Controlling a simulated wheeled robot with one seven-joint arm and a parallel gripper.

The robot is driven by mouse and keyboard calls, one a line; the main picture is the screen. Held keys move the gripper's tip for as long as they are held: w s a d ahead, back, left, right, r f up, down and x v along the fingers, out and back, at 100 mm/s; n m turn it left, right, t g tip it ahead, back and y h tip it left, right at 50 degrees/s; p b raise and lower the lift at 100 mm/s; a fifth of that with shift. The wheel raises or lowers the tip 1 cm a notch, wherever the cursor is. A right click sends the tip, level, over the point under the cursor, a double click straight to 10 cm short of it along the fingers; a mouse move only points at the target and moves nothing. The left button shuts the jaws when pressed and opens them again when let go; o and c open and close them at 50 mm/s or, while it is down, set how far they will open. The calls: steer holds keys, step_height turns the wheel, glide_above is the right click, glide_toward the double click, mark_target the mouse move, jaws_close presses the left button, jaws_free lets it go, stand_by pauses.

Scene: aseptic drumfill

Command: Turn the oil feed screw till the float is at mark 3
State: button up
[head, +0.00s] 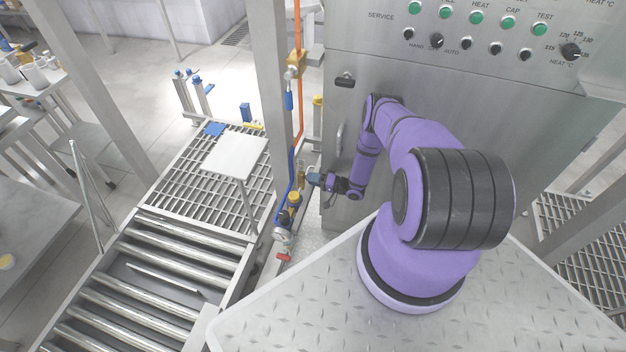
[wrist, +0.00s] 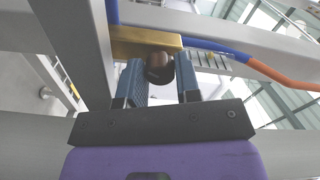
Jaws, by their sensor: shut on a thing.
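My gripper (head: 313,180) reaches left from my arm to the brass and blue pipework beside the steel post in the head view. In the wrist view, its two blue fingers (wrist: 159,78) stand on either side of a dark, brownish round knob, which seems to be the oil feed screw (wrist: 160,66). They are shut on it. The screw sits at a brass block (wrist: 140,46) with a blue line running off it. In the head view the screw is hidden at the fingertips. I cannot make out the float or its marks in either view.
The steel control cabinet (head: 350,130) with its door handle stands close right of my gripper. The upright post (head: 277,90) and orange line (head: 298,60) are close left. A yellow-capped valve (head: 294,198) and red handle (head: 284,257) lie below. The roller conveyor (head: 160,275) is further left.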

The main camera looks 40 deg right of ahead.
steer(key=shift+m, duration=0.6)
steer(key=o, duration=0.9)
steer(key=v, duration=1)
steer(key=shift+s+d, duration=0.3)
